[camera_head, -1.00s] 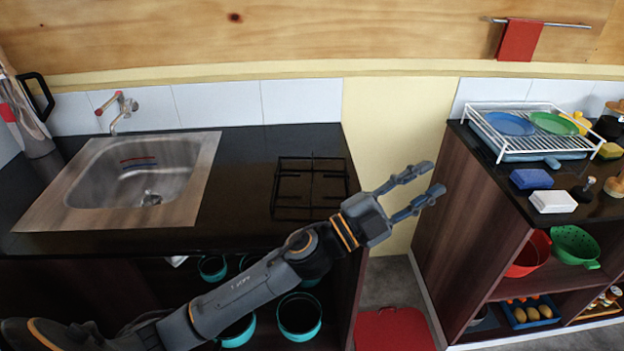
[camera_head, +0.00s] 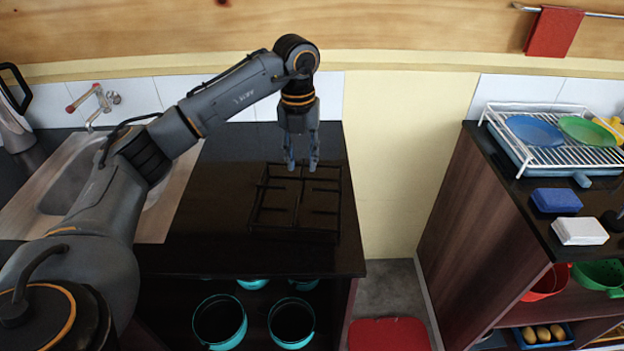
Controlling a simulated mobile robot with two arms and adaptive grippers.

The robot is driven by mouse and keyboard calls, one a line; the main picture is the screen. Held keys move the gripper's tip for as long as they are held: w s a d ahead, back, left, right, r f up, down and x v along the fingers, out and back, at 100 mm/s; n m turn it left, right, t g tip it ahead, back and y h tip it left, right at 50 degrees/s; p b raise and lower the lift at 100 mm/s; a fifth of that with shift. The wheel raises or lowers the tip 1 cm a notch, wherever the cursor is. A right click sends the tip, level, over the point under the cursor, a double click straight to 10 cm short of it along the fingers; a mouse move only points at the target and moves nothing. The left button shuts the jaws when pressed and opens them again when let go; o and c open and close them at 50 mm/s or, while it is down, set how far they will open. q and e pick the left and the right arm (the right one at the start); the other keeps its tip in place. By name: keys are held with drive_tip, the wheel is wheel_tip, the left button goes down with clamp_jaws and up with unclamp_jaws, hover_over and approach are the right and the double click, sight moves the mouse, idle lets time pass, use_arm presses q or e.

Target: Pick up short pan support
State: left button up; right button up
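The black pan support (camera_head: 298,209), a square wire grate, lies on the dark counter to the right of the sink. My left gripper (camera_head: 302,166) points straight down at the far edge of the pan support, with a gap between its two fingers. The fingertips overlap the far bar in the picture; I cannot tell whether they touch it. My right gripper is not in view.
The steel sink (camera_head: 160,214) is left of the pan support, partly hidden by my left arm. Teal pots (camera_head: 219,322) stand on the shelf below. A dish rack (camera_head: 556,150) with plates is on the right cabinet. A red stool (camera_head: 389,334) stands in the gap between.

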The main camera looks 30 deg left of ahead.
sight(297, 200)
use_arm(q)
drive_tip(key=f, duration=0.1)
drive_tip(key=s+f, duration=0.1)
drive_tip(key=f+p, duration=0.1)
drive_tip(key=f, duration=0.1)
drive_tip(key=shift+s+a, duration=0.3)
drive_tip(key=shift+a, duration=0.1)
wheel_tip(297, 200, down, 3)
drive_tip(key=shift+w+r+p, duration=0.1)
drive_tip(key=shift+w+p, duration=0.05)
drive_tip(key=shift+p, duration=0.2)
drive_tip(key=shift+w+f, duration=0.15)
drive_tip(key=shift+f, duration=0.2)
drive_tip(key=shift+s+f+p, duration=0.2)
drive_tip(key=shift+f+p, duration=0.25)
drive_tip(key=shift+f, duration=0.1)
drive_tip(key=shift+s+f+p, duration=0.15)
drive_tip(key=shift+f+p, duration=0.3)
drive_tip(key=shift+f, duration=0.1)
wheel_tip(297, 200, down, 2)
drive_tip(key=shift+f+p, duration=0.25)
drive_tip(key=shift+p, duration=0.05)
drive_tip(key=shift+f, duration=0.3)
drive_tip(key=shift+w+f, duration=0.1)
clamp_jaws()
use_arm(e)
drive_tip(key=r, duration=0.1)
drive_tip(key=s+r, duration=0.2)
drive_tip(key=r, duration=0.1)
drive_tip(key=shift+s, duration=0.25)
